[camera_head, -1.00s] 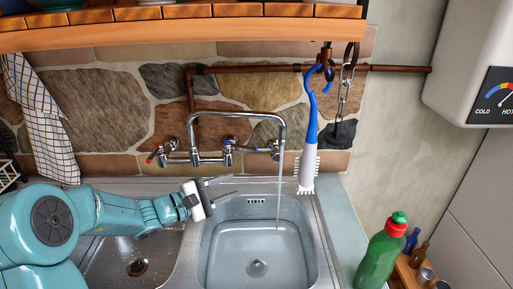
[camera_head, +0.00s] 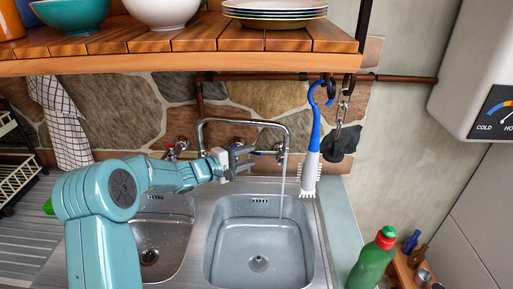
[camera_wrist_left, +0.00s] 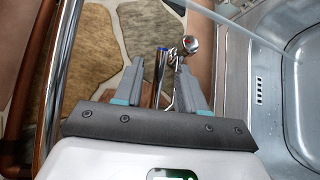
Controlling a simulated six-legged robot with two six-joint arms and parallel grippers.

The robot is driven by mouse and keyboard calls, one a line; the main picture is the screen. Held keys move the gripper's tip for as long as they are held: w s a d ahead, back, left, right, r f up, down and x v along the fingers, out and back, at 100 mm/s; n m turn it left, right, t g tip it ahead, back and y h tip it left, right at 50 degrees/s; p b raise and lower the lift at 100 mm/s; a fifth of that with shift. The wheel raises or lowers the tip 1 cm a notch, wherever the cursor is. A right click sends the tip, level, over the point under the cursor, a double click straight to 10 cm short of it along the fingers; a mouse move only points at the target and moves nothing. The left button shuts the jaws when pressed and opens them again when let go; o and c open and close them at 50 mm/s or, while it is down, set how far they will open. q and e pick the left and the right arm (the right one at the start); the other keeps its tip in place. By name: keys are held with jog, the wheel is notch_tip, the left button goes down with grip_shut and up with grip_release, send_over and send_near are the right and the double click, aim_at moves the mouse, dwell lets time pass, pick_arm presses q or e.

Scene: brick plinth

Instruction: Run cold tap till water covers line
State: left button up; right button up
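The chrome tap (camera_head: 245,122) stands at the back of the sink, and a stream of water (camera_head: 283,178) falls from its spout into the right basin (camera_head: 228,272). Clear water seems to lie in that basin over the drain; I cannot make out a fill line. Gaps show beside the lever. My right gripper is out of view.
A wooden shelf (camera_head: 190,60) with bowls and plates overhangs the sink. A blue and white brush (camera_head: 312,150) hangs right of the spout. A green bottle (camera_head: 372,262) stands at the right. The left basin (camera_head: 165,210) is free.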

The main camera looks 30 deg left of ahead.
aim_at(253, 154)
pick_arm(q)
jog(key=x, duration=0.2)
jog(key=shift+w+p, duration=0.3)
jog(key=shift+p, duration=0.1)
jog(key=shift+w+d+f, duration=0.1)
jog(key=shift+w, duration=0.2)
jog(key=shift+w+d, duration=0.2)
jog(key=shift+w, duration=0.05)
jog(key=shift+a, duration=0.1)
